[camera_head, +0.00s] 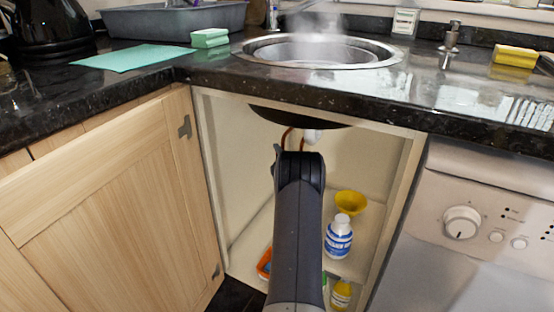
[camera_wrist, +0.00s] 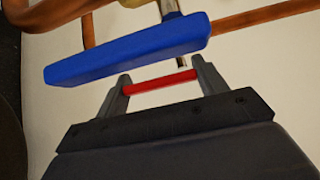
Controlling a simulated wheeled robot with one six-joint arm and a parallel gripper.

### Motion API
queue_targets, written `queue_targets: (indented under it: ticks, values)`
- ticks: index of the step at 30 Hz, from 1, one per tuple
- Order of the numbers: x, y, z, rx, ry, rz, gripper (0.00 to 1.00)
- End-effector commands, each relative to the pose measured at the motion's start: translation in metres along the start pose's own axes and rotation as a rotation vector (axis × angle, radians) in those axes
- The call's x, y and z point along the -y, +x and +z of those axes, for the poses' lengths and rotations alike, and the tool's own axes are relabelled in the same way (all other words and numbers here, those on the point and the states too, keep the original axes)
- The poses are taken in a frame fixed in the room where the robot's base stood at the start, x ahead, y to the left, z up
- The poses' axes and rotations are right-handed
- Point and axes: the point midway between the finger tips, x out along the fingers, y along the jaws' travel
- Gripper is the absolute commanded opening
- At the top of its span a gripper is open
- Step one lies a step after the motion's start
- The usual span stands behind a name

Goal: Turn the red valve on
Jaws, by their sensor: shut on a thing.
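In the wrist view, the red valve's handle (camera_wrist: 160,81) shows as a narrow red bar between the two fingers. My gripper (camera_wrist: 161,70) is shut on it, with one finger at each end of the bar. Just beyond the fingers is a wide blue lever handle (camera_wrist: 130,50), slanting up to the right, with a metal stem behind it. The body of the red valve is not clearly visible. In the head view my arm reaches into the open cupboard under the sink and hides the gripper and both handles.
Copper pipes (camera_wrist: 262,17) run close behind the blue handle. In the cupboard (camera_head: 232,165), a yellow funnel (camera_head: 350,203) and a white-and-blue bottle (camera_head: 338,238) stand right of my arm. An open wooden door (camera_head: 115,195) is at left; a washing machine (camera_head: 475,190) is at right.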

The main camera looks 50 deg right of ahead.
Motion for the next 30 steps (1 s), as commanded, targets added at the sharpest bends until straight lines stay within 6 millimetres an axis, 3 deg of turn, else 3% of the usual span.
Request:
queue_targets:
  ticks: [6, 7, 15, 24, 30]
  values:
    - [0.001, 0.0, 0.0, 0.001, 0.004, -0.001, 0.45]
    - [0.001, 0.0, 0.0, 0.001, 0.004, -0.001, 0.68]
    - [0.001, 0.0, 0.0, 0.001, 0.002, -0.001, 0.89]
    - [0.0, -0.003, 0.0, 0.001, 0.001, -0.001, 0.89]
    - [-0.002, -0.023, 0.001, 0.002, 0.004, -0.003, 0.89]
